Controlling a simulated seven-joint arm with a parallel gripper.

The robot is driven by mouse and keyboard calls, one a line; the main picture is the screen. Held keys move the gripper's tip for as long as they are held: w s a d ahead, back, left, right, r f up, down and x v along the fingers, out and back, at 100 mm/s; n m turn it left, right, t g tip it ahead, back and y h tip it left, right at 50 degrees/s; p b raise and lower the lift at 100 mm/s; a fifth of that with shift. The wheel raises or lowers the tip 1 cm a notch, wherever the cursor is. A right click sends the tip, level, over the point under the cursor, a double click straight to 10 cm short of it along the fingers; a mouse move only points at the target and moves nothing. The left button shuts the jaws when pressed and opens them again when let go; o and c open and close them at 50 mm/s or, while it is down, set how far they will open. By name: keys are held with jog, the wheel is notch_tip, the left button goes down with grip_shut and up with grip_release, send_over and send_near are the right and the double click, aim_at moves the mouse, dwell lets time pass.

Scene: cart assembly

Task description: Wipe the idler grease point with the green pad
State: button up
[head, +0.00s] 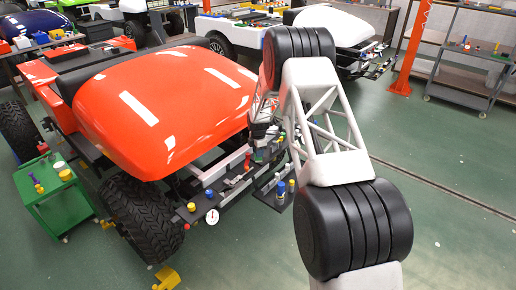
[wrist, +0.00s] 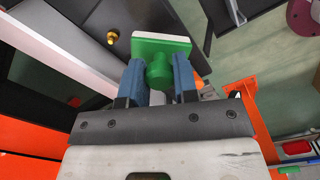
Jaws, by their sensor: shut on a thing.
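The green pad (wrist: 161,51) has a pale face along its far edge and a round green knob behind it. My gripper (wrist: 159,78) is shut on the knob between its two blue fingers. A small brass fitting (wrist: 111,38) stands on a dark panel, just left of the pad and apart from it. It looks like a grease point; I cannot tell for sure that it is the idler one. In the head view my gripper is by the cart's front right, partly hidden by my arm, and I cannot make out the pad there.
The orange-hooded cart (head: 165,100) fills the left of the head view. A dark shelf (head: 205,207) with small coloured parts and a gauge (head: 212,216) sticks out at its front. A green trolley (head: 55,195) stands at left.

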jog(key=shift+f, duration=0.9)
jog(key=shift+w+d+f, duration=0.55)
jog(key=shift+f, duration=0.2)
jog(key=shift+c, duration=0.4)
jog(key=shift+w+d+r, duration=0.2)
jog(key=shift+w+d, duration=0.9)
jog(key=shift+w+d+f, duration=0.15)
jog(key=shift+w+d, duration=0.5)
jog(key=shift+w+d+f, duration=0.1)
jog(key=shift+w+d, duration=0.05)
jog(key=shift+r, duration=0.2)
jog(key=shift+s+a+f, duration=0.2)
jog(key=shift+s+a, duration=0.1)
jog(key=shift+s+a+r, duration=0.2)
jog(key=shift+s+a, duration=0.05)
jog(key=shift+s+a+f, duration=0.15)
jog(key=shift+f, duration=0.05)
jog(key=shift+s+a+r, duration=0.15)
jog(key=shift+s+a, duration=1.6)
jog(key=shift+r, duration=4.1)
